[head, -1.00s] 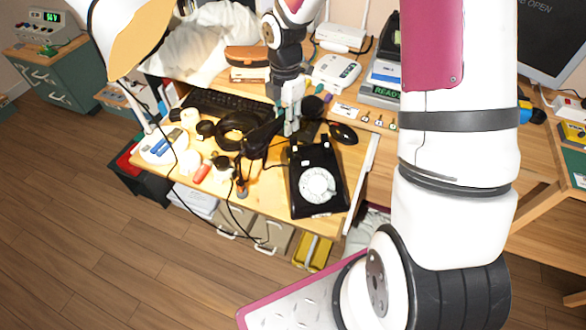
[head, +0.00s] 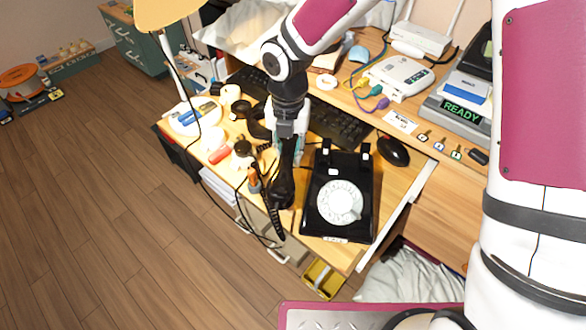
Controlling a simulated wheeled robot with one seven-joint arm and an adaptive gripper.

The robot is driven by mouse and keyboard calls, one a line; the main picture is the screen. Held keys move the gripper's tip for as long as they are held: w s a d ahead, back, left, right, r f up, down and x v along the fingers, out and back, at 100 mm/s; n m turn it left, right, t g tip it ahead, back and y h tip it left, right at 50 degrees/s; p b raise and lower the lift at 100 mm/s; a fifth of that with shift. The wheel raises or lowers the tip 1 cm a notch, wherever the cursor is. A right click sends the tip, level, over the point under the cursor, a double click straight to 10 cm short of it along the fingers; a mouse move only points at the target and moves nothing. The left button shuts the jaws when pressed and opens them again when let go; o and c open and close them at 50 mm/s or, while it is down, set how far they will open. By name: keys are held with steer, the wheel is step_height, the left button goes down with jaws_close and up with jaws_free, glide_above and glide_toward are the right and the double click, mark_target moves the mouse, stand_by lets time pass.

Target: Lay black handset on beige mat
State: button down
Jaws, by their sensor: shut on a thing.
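The black handset (head: 284,185) is held by my gripper (head: 289,150), which is shut on its upper part. The handset hangs lengthwise just left of the black dial phone (head: 361,199), its lower end towards the desk's front edge. The phone has a white dial and an empty cradle. A coiled black cord (head: 274,222) hangs by the handset's lower end. Whether the handset touches the desk I cannot tell. I cannot make out a beige mat in the head view.
The wooden desk (head: 400,180) is crowded. A black mouse (head: 393,150) and keyboard (head: 338,124) lie behind the phone. A lamp (head: 172,60), a red cylinder (head: 220,154) and an upright orange-brown item (head: 254,181) stand left.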

mark_target(289, 147)
steer(key=shift+f+b, duration=0.7)
steer(key=shift+f, duration=2.05)
steer(key=c, duration=1.3)
jaws_free()
steer(key=shift+f, duration=0.15)
step_height(289, 147, up, 12)
steer(key=p, duration=0.3)
steer(key=shift+r+p, duration=0.2)
steer(key=shift+p, duration=0.15)
